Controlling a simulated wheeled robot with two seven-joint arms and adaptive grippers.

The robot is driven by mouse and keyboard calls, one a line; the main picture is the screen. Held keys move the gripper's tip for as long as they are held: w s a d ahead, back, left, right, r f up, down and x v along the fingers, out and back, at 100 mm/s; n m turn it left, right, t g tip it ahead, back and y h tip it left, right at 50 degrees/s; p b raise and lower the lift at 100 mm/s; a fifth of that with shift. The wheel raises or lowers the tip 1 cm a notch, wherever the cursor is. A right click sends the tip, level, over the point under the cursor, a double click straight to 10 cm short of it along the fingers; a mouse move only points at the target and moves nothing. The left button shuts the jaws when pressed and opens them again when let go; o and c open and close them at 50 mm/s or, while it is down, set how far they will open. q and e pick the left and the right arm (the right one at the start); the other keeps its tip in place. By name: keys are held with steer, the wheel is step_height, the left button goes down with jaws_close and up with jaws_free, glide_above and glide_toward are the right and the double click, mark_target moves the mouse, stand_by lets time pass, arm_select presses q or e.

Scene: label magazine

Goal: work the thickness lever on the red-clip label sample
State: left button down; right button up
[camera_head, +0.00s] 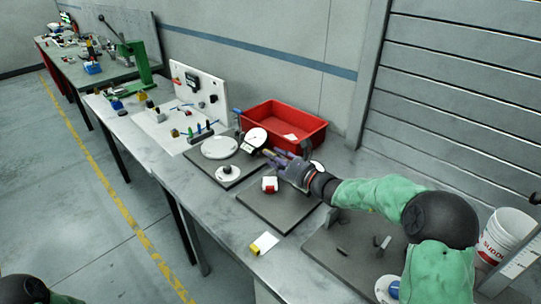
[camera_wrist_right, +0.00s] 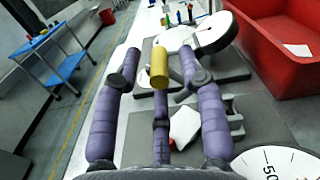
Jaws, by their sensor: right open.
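The red-clip label sample (camera_head: 269,185), a small white piece with red on it, lies on a dark grey plate (camera_head: 252,206). It also shows in the right wrist view (camera_wrist_right: 184,127), below and between my fingers. My right gripper (camera_head: 272,156) is open above the plate's back part. In the wrist view its purple fingers (camera_wrist_right: 155,70) are spread. A yellow cylinder (camera_wrist_right: 160,67) shows between them; I cannot tell whether it is touched. A white dial (camera_wrist_right: 278,163) is at the wrist view's lower right, partly cut off. I cannot make out the thickness lever. My left gripper is out of view.
A second dial gauge (camera_head: 257,138) stands beyond my fingertips on another grey plate, before a red bin (camera_head: 283,127). A white card with a yellow clip (camera_head: 263,243) lies near the bench's front edge. A white bucket (camera_head: 506,237) stands at right.

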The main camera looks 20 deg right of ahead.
steer(key=v, duration=0.9)
steer(key=shift+s, duration=0.4)
steer(key=shift+d, duration=0.15)
steer(key=c, duration=0.5)
steer(key=shift+w+d+r+n, duration=0.1)
steer(key=shift+n, duration=0.2)
jaws_close()
steer(key=d+n+y+p, duration=0.1)
steer(key=n, duration=0.3)
steer(key=w+d+n+g+y+p, duration=0.1)
steer(key=n+p, duration=0.1)
steer(key=n, duration=0.1)
steer(key=w+d+r+n+p, duration=0.1)
steer(key=n, duration=0.3)
steer(key=shift+w+d+r+n+y+p, duration=0.1)
steer(key=shift+d+n+y+p, duration=0.2)
steer(key=shift+d+y+p, duration=0.1)
steer(key=n, duration=0.1)
steer(key=d+n+p, duration=0.1)
steer(key=n, duration=0.1)
steer(key=n+g+y, duration=0.1)
steer(key=n, duration=0.1)
steer(key=shift+w+d+f, duration=0.1)
steer(key=shift+d+f, duration=0.15)
steer(key=shift+f, duration=0.05)
steer(key=b+x, duration=0.1)
steer(key=x, duration=0.9)
